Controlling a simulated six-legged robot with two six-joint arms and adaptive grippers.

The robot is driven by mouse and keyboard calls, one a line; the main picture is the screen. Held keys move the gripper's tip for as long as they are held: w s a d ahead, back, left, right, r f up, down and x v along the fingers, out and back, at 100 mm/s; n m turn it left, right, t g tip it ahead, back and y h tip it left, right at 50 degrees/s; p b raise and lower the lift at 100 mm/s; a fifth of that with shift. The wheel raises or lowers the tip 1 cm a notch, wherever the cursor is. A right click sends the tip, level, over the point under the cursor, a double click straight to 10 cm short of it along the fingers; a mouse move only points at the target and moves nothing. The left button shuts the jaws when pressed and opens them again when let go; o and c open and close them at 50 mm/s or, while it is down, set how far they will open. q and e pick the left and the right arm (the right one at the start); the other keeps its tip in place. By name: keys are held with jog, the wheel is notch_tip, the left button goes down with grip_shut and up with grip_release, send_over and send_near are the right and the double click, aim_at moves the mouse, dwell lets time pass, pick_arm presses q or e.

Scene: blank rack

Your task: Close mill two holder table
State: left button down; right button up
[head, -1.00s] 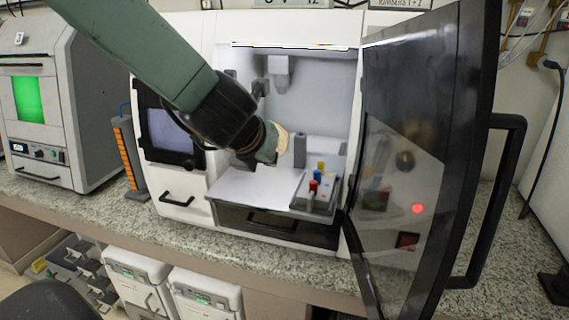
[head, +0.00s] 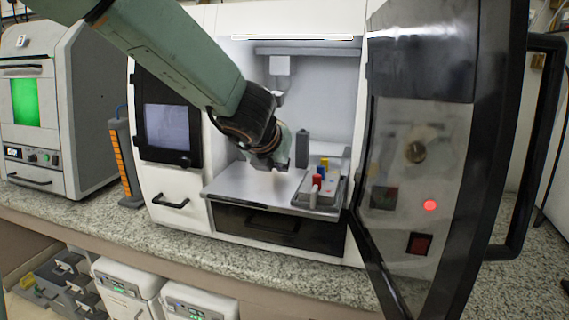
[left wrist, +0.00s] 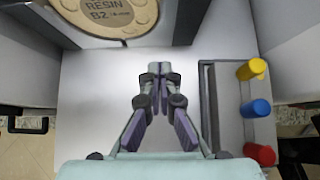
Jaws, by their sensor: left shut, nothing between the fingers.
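The mill (head: 185,215) is a white machine with a dark screen, and its dark door (head: 425,125) stands open to the right. A pale flat table (head: 225,187) sits in its opening, its front edge above a dark drawer front. My left gripper (head: 280,165) is shut and empty, inside the opening above the table. In the left wrist view its fingertips (left wrist: 160,70) meet over the table (left wrist: 90,95). A tan resin disc (left wrist: 108,14) sits in a dark holder (left wrist: 190,18) ahead of the fingers. The disc is hidden in the head view. My right gripper is not in view.
A grey tray (head: 325,205) with red, blue and yellow pegs stands at the table's right side, close to the gripper. The door's inner side bounds the opening on the right. Another machine (head: 60,110) with a green window stands at the left.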

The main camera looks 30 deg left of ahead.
pick_arm(q)
jog(key=shift+w+a+r, duration=0.15)
jog(key=shift+w+r, duration=0.1)
jog(key=shift+w, duration=0.4)
jog(key=shift+w+a+f+p, duration=0.15)
jog(key=shift+w+a+p, duration=0.25)
jog(key=shift+w, duration=0.25)
jog(key=shift+d, duration=0.15)
